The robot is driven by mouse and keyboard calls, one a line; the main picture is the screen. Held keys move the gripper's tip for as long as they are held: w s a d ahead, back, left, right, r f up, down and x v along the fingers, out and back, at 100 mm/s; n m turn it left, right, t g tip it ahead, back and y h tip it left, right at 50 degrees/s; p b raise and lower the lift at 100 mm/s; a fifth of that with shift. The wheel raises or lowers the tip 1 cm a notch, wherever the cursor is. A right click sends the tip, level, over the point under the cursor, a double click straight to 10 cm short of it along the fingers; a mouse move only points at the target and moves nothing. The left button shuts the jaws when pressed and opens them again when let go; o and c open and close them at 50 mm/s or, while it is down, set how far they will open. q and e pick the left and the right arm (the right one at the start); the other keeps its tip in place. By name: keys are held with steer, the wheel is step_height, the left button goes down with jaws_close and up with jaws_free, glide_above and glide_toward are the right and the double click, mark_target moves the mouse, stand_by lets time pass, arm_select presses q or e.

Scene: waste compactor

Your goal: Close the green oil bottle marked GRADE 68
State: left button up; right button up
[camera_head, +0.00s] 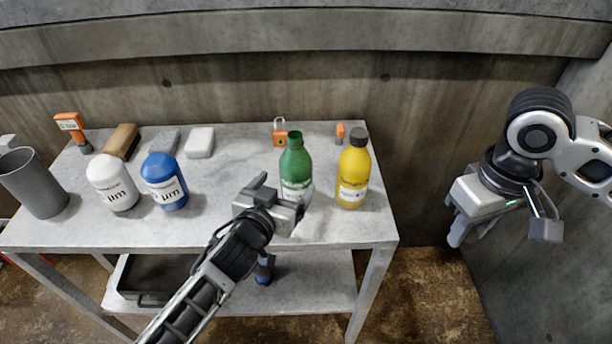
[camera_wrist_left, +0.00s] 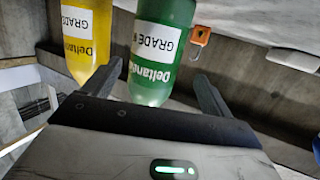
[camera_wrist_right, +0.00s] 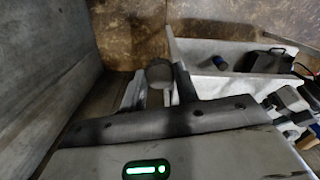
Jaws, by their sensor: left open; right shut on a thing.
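The green oil bottle (camera_head: 295,163) stands upright on the table with an open neck and no cap on it. In the left wrist view the green bottle (camera_wrist_left: 160,50) shows a white label reading "GRADE"; the number is not readable. My left gripper (camera_head: 282,192) is open at the bottle's near side, its fingers to either side of the bottle's lower part with gaps visible. My right gripper (camera_head: 464,222) is right of the table, away from the bottle. It is shut on a small dark grey round thing (camera_wrist_right: 159,72), which looks like a cap.
A yellow bottle (camera_head: 354,172) with a dark cap stands close right of the green one. White (camera_head: 113,184) and blue (camera_head: 165,182) bottles and a grey bin (camera_head: 35,184) stand left. An orange padlock (camera_head: 279,134) is behind. The table's middle is clear.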

mark_target(296, 175)
arm_select(q)
steer(key=x, duration=0.5)
steer(key=shift+d+f, duration=0.2)
steer(key=shift+d, duration=0.15)
arm_select(e)
steer(key=shift+f, duration=0.15)
arm_select(q)
steer(key=shift+s, duration=0.1)
steer(key=c, duration=1.3)
steer(key=shift+r, duration=0.3)
